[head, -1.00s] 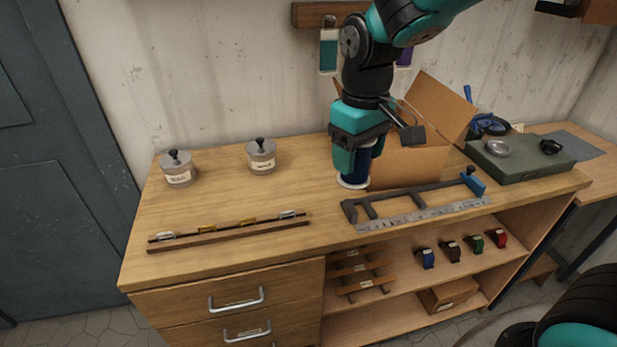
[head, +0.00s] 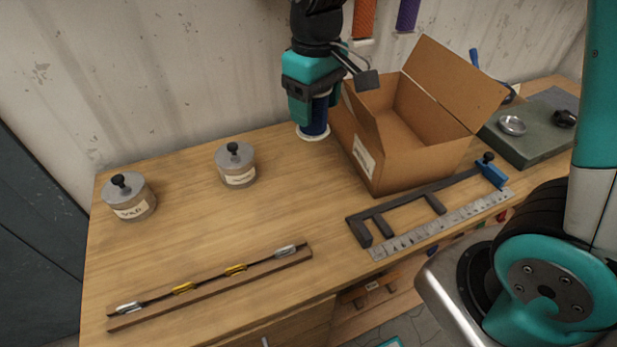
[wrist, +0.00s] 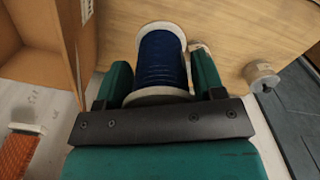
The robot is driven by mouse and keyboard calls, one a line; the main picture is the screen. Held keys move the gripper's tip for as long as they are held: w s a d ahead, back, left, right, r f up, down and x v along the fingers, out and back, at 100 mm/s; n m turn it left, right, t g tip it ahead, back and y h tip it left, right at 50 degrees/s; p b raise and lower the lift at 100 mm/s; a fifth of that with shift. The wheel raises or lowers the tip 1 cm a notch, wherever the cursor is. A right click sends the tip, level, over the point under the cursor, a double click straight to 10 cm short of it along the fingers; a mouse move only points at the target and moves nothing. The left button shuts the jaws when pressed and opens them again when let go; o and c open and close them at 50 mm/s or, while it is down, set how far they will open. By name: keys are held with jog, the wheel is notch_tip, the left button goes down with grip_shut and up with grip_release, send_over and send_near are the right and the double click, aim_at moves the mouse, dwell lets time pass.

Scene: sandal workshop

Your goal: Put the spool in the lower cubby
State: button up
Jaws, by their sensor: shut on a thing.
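The spool (head: 314,118) has dark blue thread and pale end flanges. My gripper (head: 311,106) is shut on it and holds it upright above the back of the workbench, just left of the open cardboard box. In the wrist view the spool (wrist: 162,60) sits between the two teal fingers of my gripper (wrist: 163,85). The lower cubby under the benchtop is mostly hidden now; only a bit of the shelf area (head: 372,290) shows below the front edge.
The open cardboard box (head: 363,158) stands right of the spool. Two lidded jars (head: 236,165) stand to the left. A clamp-like tool (head: 380,229) and a steel ruler (head: 440,226) lie at the front right. A wooden rail (head: 210,290) lies front left. The bench middle is clear.

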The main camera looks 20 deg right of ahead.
notch_tip(320, 180, down, 18)
jog(key=shift+a+f+p, duration=0.1)
jog(key=shift+a+p, duration=0.05)
jog(key=shift+p, duration=0.8)
jog(key=o, duration=0.9)
jog(key=shift+o, duration=0.3)
